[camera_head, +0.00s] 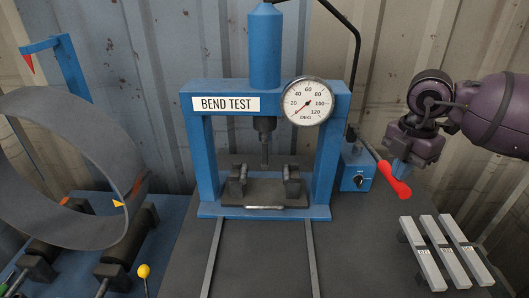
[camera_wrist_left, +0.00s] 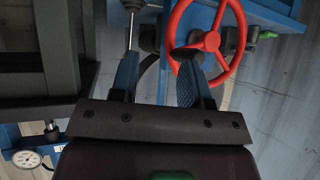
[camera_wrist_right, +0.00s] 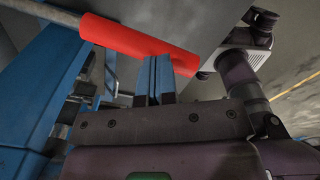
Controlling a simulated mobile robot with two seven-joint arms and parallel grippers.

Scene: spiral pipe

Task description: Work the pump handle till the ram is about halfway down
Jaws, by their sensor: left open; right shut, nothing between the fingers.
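The blue press marked BEND TEST (camera_head: 340,110) stands at the middle in the head view. Its dark ram (camera_head: 265,150) hangs above two dark supports (camera_head: 238,180). The dial gauge (camera_head: 307,101) has its needle near the low end. The pump (camera_head: 357,180) is a blue box at the press's right, with a tilted handle ending in a red grip (camera_head: 393,180). My right gripper (camera_head: 401,170) is shut and empty beside that grip. In the right wrist view the red grip (camera_wrist_right: 140,46) lies just past the fingertips (camera_wrist_right: 160,62); contact is unclear. My left gripper (camera_wrist_left: 160,72) is open and empty.
Three grey bars (camera_head: 422,253) lie at the right front. A large metal ring (camera_head: 35,105) stands on rollers at the left, near a yellow knob (camera_head: 143,271). A red handwheel (camera_wrist_left: 212,42) shows beyond my left fingers. A black hose (camera_head: 357,60) arches above the pump.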

